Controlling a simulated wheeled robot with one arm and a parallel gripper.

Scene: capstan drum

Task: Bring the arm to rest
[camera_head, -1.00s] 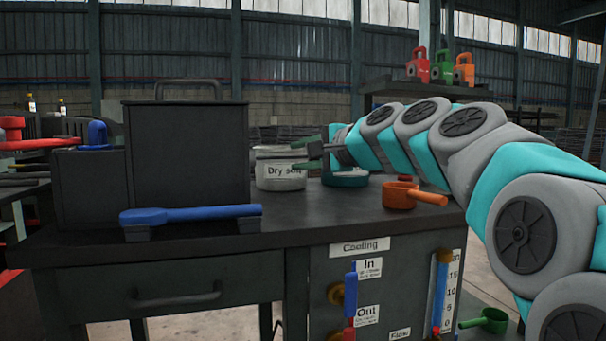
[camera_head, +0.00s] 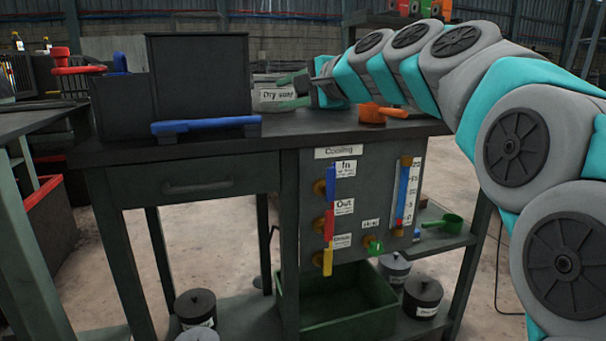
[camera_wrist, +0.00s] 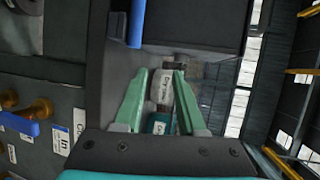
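My gripper (camera_head: 296,93) is at the end of my teal and grey arm, held above the dark workbench in the head view. In the wrist view its two green fingers (camera_wrist: 160,100) stand apart with a gap between them, and nothing is held. Behind the fingers is a pale pot labelled "Dry sand" (camera_head: 270,103), partly hidden by the gripper in the head view. It also shows between the fingers in the wrist view (camera_wrist: 162,88), farther off and apart from them.
On the bench (camera_head: 290,127) are a dark box (camera_head: 200,75), a blue-handled tool (camera_head: 205,125) and an orange ladle (camera_head: 372,114). A cooling panel (camera_head: 330,230) with coloured levers fronts the bench. A green bin (camera_head: 345,315) and dark pots stand below.

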